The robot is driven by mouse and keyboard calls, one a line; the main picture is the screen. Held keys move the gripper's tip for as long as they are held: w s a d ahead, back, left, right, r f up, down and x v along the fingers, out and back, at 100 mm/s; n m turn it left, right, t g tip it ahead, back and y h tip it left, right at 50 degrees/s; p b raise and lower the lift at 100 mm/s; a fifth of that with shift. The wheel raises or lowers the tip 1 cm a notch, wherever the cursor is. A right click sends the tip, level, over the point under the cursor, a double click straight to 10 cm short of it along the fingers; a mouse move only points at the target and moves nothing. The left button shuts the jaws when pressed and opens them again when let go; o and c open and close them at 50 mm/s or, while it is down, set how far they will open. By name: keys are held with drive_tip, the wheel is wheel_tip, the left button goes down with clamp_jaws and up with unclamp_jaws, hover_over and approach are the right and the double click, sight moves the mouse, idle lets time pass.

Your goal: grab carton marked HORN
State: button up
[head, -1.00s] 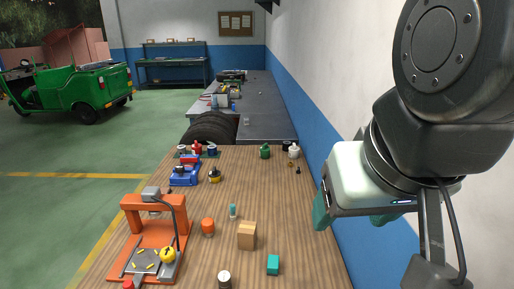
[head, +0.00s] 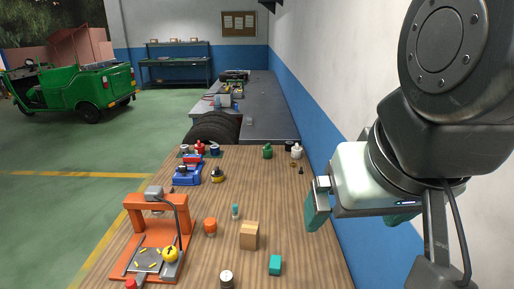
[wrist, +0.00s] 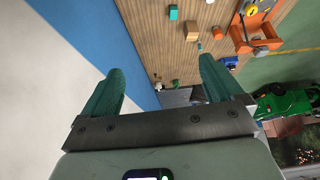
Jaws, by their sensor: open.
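A small tan cardboard carton (head: 249,235) stands on the wooden bench, right of the middle; no lettering on it is legible. It also shows near the top of the wrist view (wrist: 192,31). My gripper (head: 352,212) is open and empty, to the right of the carton and apart from it, near the wall side of the bench. Its two teal fingers are spread in the wrist view (wrist: 160,82), with nothing between them but distant background.
A teal block (head: 275,265) lies near the carton's front right. An orange press (head: 155,240) stands left. The wall (head: 345,90) bounds the right.

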drive_tip(key=w+a+f+m+g+y, duration=0.1)
drive_tip(key=w+a+m+g+y, duration=0.15)
drive_tip(key=w, duration=0.35)
drive_tip(key=w+a+f+m+g+y, duration=0.1)
drive_tip(key=w+a+f+g, duration=0.1)
drive_tip(key=w+a, duration=0.35)
drive_tip(key=m+g+y, duration=0.2)
drive_tip(key=m+y, duration=0.8)
hover_over(258, 230)
drive_tip(key=s, duration=0.3)
wheel_tip(258, 230, down, 23)
drive_tip(key=w+f+m+t+y, duration=0.1)
drive_tip(key=f+m, duration=0.1)
drive_tip(key=f, duration=0.2)
drive_tip(key=w+f+m+t+y, duration=0.1)
drive_tip(key=f+m+y, duration=0.1)
drive_tip(key=f, duration=0.3)
drive_tip(key=w+f+m+t+y, duration=0.1)
drive_tip(key=f+m+t, duration=0.1)
drive_tip(key=f, duration=0.3)
drive_tip(key=shift+d+m, duration=0.2)
drive_tip(key=shift+m, duration=0.15)
drive_tip(key=shift+f, duration=0.15)
drive_tip(key=shift+a, duration=0.35)
drive_tip(key=shift+w+a, duration=0.2)
drive_tip(key=shift+a, duration=0.85)
drive_tip(key=shift+w+a, duration=0.15)
drive_tip(key=shift+a, duration=0.9)
drive_tip(key=c, duration=1.3)
